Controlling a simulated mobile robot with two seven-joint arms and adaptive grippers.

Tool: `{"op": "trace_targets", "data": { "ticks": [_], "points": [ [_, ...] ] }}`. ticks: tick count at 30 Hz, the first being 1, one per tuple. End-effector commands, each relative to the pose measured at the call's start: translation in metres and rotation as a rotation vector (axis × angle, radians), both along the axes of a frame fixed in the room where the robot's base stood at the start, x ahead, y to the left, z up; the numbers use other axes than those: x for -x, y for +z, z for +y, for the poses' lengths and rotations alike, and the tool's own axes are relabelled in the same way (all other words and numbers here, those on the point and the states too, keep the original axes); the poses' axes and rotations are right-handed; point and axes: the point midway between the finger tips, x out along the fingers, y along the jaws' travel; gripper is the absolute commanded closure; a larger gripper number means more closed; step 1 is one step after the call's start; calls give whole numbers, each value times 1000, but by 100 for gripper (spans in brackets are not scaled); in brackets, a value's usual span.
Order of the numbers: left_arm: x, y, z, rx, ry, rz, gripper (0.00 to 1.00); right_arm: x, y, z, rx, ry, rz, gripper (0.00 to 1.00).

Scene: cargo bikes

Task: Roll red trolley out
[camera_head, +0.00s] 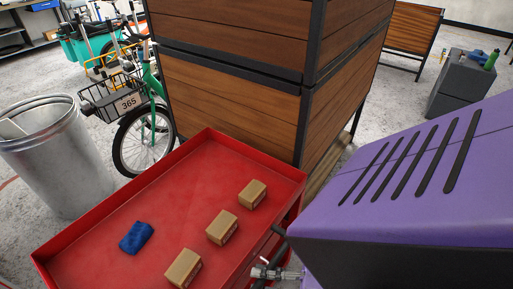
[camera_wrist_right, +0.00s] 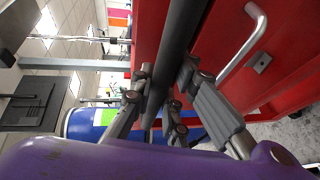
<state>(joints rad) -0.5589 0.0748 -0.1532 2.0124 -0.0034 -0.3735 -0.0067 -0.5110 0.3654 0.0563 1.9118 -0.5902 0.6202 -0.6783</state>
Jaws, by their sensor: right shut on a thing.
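The red trolley (camera_head: 95,215) stands in front of me in the head view, with a shallow open tray on top. Three small brown boxes (camera_head: 222,227) and a crumpled blue cloth (camera_head: 136,237) lie in the tray. My right gripper (camera_head: 277,271) is at the trolley's near right side. In the right wrist view its fingers (camera_wrist_right: 160,92) are closed around the trolley's dark handle bar (camera_wrist_right: 187,30). My left gripper is not in view.
A tall wooden cabinet (camera_head: 235,95) stands close behind the trolley. A metal bin (camera_head: 50,160) and a green cargo bike (camera_head: 145,125) are to the left. A grey box (camera_head: 462,85) stands back right. A blue barrel (camera_wrist_right: 88,124) shows in the wrist view.

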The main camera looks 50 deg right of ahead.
Motion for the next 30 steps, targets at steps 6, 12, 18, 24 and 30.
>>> {"op": "trace_targets", "data": {
  "ticks": [6,12,18,24,30],
  "points": [
    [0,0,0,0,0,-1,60,1,2,1,-7,1,-1,100],
    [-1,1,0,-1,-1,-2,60,1,1,0,-6,1,-2,75],
    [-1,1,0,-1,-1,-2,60,1,1,0,-4,1,-1,66],
    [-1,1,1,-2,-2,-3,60,2,0,-1,-2,1,1,66],
    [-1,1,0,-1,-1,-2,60,24,4,-10,-1,-1,4,66]
  ]
}}
